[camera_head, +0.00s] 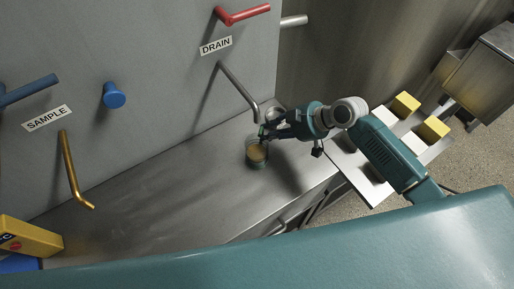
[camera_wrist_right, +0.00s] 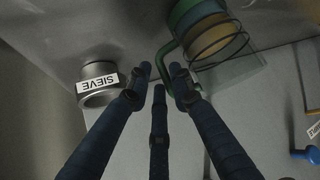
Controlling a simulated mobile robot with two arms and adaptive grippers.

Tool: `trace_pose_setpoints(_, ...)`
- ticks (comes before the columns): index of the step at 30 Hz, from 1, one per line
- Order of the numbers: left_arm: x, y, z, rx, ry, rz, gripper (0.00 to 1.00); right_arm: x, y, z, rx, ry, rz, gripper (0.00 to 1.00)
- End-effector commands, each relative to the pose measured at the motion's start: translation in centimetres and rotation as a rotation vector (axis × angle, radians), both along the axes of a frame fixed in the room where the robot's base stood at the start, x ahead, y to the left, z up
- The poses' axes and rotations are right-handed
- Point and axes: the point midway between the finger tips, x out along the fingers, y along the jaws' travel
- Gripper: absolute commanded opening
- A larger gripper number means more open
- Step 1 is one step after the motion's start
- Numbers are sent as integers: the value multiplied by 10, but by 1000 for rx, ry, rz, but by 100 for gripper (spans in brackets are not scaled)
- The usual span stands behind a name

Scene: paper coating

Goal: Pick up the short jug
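The short jug (camera_head: 257,153) is a small clear cup with brown contents, on the steel counter just left of my right gripper (camera_head: 266,130). In the right wrist view the jug (camera_wrist_right: 214,38) shows at the upper right, with a green rim and green handle. The handle reaches down to the fingertips of my right gripper (camera_wrist_right: 160,72) and is partly hidden by the right-hand finger. Gaps show between the dark fingers; I see no clear grip on the handle. My left gripper is not in view.
A grey pipe (camera_head: 238,86) under the DRAIN label (camera_head: 216,46) hangs close to my right gripper. A metal fitting labelled SIEVE (camera_wrist_right: 98,84) is beside the fingers. A brass pipe (camera_head: 73,175) and yellow box (camera_head: 28,237) are at left; the counter between is clear.

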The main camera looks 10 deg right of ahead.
Motion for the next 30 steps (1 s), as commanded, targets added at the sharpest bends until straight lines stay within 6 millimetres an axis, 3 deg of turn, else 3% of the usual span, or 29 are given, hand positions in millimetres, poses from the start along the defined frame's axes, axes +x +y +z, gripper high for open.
trace_pose_setpoints(6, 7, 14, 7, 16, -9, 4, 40, 12, 19, -20, 2, 2, 0, 21)
trace_pose_setpoints(15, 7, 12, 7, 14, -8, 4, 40, 14, 22, -26, 0, 0, 1, 21)
trace_pose_setpoints(19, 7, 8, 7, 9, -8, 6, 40, 14, 22, -26, 0, 1, 1, 0)
trace_pose_setpoints(30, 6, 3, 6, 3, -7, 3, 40, 15, 22, -23, 1, -2, 1, 0)
